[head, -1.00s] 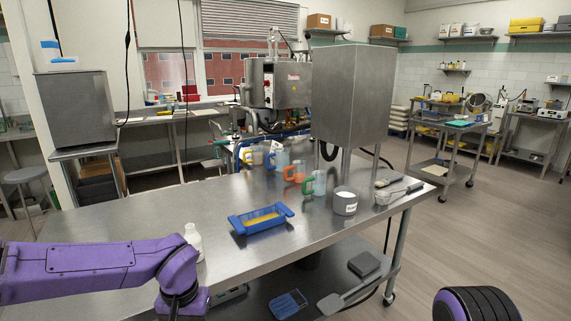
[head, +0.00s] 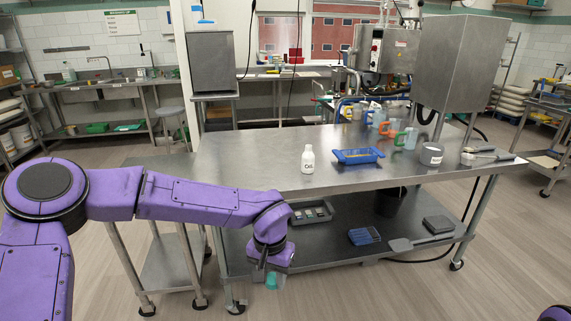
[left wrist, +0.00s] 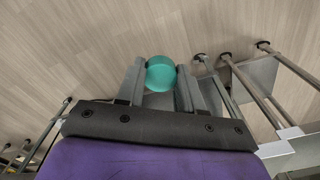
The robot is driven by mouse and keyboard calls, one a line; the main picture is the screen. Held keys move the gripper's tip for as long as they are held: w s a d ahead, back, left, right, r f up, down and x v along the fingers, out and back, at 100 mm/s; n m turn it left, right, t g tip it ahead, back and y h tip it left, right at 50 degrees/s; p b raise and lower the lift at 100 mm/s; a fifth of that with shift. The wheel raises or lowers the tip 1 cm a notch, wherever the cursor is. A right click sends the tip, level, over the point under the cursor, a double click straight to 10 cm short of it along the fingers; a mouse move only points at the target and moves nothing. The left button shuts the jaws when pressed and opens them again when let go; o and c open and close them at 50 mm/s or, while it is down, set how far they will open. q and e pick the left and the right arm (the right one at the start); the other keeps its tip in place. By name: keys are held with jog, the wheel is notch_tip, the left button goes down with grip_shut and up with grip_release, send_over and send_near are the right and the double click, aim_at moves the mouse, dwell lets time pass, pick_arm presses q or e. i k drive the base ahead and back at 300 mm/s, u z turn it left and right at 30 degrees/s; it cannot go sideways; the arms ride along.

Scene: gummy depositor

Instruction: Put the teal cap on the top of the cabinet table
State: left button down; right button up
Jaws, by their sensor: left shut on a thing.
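My left gripper (head: 270,272) is low in front of the worktable, pointing down, and shut on the teal cap (head: 273,281). In the left wrist view the round teal cap (left wrist: 160,73) sits between the two grey fingers (left wrist: 161,84), with bare floor beyond it. A grey metal cabinet (head: 211,63) stands on a small table (head: 212,97) behind the worktable. I cannot tell for sure whether this is the cabinet table. My right gripper is not in view; only a bit of my right arm shows at the bottom right corner.
The long steel worktable (head: 240,160) holds a white bottle (head: 308,160), a blue tray (head: 358,156), a grey pot (head: 432,155) and several jugs. Its lower shelf (head: 340,245) holds trays. A lower metal table (head: 165,265) stands left of it, partly behind my arm.

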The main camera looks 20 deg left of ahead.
aim_at(256, 174)
jog(key=u, duration=1.15)
jog(key=i, duration=0.7)
jog(key=z, duration=0.25)
